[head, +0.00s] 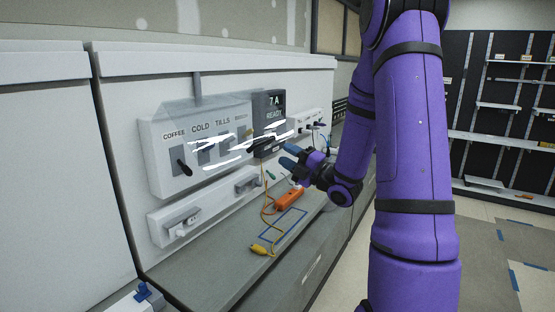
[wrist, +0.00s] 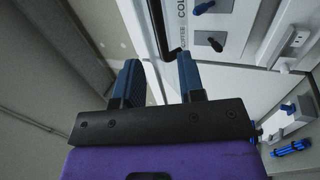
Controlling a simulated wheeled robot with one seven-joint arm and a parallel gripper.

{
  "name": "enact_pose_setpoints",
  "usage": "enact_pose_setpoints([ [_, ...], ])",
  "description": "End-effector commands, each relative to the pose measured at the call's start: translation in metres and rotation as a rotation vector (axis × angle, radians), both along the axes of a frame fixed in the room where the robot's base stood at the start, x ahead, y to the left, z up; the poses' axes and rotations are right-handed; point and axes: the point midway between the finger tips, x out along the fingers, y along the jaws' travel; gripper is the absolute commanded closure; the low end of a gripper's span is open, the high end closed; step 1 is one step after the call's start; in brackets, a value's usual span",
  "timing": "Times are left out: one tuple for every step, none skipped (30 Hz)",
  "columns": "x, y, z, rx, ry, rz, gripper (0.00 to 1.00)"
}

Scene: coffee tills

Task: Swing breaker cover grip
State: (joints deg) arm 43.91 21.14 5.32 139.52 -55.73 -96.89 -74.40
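The breaker panel (head: 158,160) is a pale wall box labelled COFFEE, COLD, TILLS and a fourth word too blurred to read. A clear cover (head: 225,148) with white glare streaks lies across its front; how far it stands open is hard to tell. A dark grip (head: 258,146) shows at its right side. In the wrist view a black hooked grip (wrist: 175,54) lies just past the fingertips, nearer the right one. My gripper (head: 287,156) has blue fingers, points left toward the panel, and is open and empty in the wrist view (wrist: 160,64).
A dark display (head: 270,112) reading 7A READY is beside the panel. Outlet strips sit below (head: 205,207) and right (head: 312,123). Shelves (head: 510,105) stand far right.

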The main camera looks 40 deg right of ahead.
Motion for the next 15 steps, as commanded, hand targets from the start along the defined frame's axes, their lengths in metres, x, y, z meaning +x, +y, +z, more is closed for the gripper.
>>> enact_pose_setpoints([
  [0.003,0.001,0.001,-0.001,-0.001,0.001,0.64],
  [0.005,0.002,0.002,-0.001,-0.001,0.001,0.64],
  [0.008,0.003,0.003,-0.001,-0.001,0.001,0.64],
  [0.01,0.004,0.004,-0.001,-0.002,0.001,0.64],
  [0.013,0.005,0.006,-0.001,-0.002,0.002,0.64],
  [0.018,0.007,0.007,-0.001,-0.001,0.003,0.64],
  [0.021,0.009,0.008,0.001,-0.001,0.002,0.64],
  [0.025,0.01,0.01,0.001,-0.001,0.002,0.64],
  [0.029,0.011,0.011,0.0,-0.001,0.002,0.64],
  [0.033,0.012,0.013,-0.001,0.0,0.002,0.64],
  [0.036,0.014,0.014,-0.001,0.0,0.002,0.64],
  [0.04,0.015,0.016,0.001,-0.001,0.001,0.64],
  [0.044,0.017,0.017,0.001,-0.001,0.002,0.64],
  [0.047,0.018,0.018,0.0,-0.001,0.001,0.64],
  [0.052,0.019,0.02,0.0,0.0,0.001,0.64],
])
